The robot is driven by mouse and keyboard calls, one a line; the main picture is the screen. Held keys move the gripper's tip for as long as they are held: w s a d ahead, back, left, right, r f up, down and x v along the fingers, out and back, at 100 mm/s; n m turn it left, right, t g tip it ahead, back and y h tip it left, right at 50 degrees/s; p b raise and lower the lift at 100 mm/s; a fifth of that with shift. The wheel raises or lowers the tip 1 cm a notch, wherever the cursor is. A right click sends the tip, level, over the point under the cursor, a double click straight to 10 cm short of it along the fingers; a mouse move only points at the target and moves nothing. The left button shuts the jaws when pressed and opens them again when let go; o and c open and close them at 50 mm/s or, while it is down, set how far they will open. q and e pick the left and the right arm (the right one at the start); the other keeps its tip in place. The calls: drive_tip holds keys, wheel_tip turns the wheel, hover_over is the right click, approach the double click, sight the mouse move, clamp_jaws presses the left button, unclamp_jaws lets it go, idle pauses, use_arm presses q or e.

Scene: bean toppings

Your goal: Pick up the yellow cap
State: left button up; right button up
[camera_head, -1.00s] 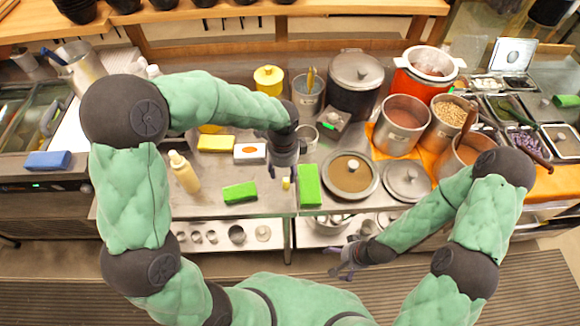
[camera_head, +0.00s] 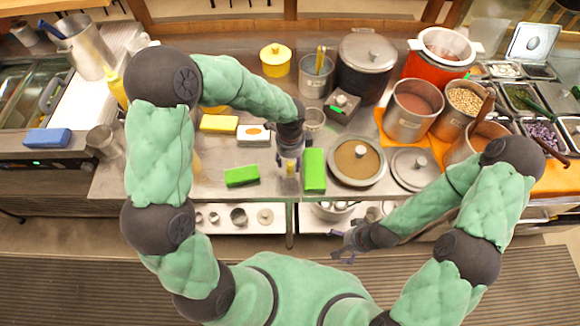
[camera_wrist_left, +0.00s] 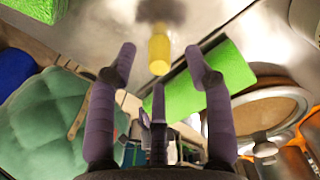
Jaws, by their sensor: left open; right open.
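The yellow cap (camera_head: 291,168) is a small upright piece near the front edge of the steel counter, between two green blocks. In the left wrist view the cap (camera_wrist_left: 159,52) shows ahead of the spread fingers, roughly centred between them. My left gripper (camera_head: 289,162) points down right at the cap and partly covers it in the head view. It is open, and I cannot tell whether any finger touches the cap. My right gripper (camera_head: 347,241) is open and empty, in front of the counter's edge.
A green block (camera_head: 314,170) stands close right of the cap, and another green block (camera_head: 241,176) lies to its left. A white box (camera_head: 254,135) and yellow sponge (camera_head: 219,123) lie behind. A lidded pan (camera_head: 358,181) is further right.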

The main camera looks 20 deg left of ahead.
use_arm(q)
wheel_tip(320, 180, down, 2)
drive_tip(key=shift+f, duration=0.1)
drive_tip(key=c, duration=0.8)
